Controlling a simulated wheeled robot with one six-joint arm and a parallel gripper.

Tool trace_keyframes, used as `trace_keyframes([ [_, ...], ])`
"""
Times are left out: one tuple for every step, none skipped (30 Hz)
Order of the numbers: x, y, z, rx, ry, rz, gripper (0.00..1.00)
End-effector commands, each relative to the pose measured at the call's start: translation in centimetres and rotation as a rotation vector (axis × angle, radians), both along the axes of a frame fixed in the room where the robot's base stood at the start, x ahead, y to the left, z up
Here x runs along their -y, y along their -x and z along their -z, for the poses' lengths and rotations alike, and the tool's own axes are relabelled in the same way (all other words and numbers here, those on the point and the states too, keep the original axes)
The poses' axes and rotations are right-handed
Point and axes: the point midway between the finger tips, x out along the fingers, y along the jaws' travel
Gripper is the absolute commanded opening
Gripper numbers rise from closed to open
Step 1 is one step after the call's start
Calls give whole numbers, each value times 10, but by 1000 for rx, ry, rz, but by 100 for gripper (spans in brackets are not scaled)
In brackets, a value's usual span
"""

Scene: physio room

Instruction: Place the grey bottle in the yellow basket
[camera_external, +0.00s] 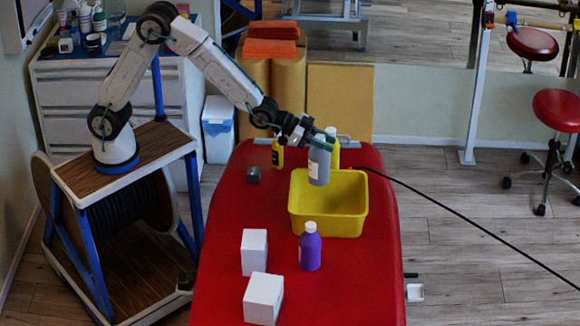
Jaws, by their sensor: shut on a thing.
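The grey bottle (319,165) hangs upright from my gripper (318,142), which is shut around its upper part. The bottle has a pale label on its side. The yellow basket (340,224) stands on the red padded table (225,290). In the picture the bottle overlaps the basket's back left rim and opening. I cannot tell from this one view how far its base is above the basket. The part of the basket's interior that shows is empty.
A purple bottle (310,248) stands in front of the basket. Two white boxes (254,252) (263,299) are at the front left. A dark small block (253,175), a yellow-and-black bottle (278,153) and a yellow bottle (332,150) are behind. A black cable (460,216) runs right.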

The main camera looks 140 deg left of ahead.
Motion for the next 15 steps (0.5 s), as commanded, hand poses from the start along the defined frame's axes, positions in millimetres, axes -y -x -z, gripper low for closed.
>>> trace_keyframes([
  [-9,-2,0,1,-1,-9,0],
  [-8,-2,7,-1,0,-7,0],
  [-6,-2,15,-2,1,-6,0],
  [-6,-2,19,-2,1,-5,0],
  [-6,-2,23,-1,0,-5,0],
  [-6,-2,27,-1,0,-5,0],
  [-6,-2,32,-1,0,-5,0],
  [-6,-2,37,-1,0,-5,0],
  [-6,-2,42,-1,0,-5,0],
  [-6,-2,44,-1,-1,-5,0],
  [-6,-2,47,0,-1,-5,0],
  [-6,-2,52,0,-1,-5,0],
  [-6,-2,57,-1,0,-5,0],
  [-6,-2,62,-2,0,-5,0],
  [-6,-2,69,-1,0,-5,0],
])
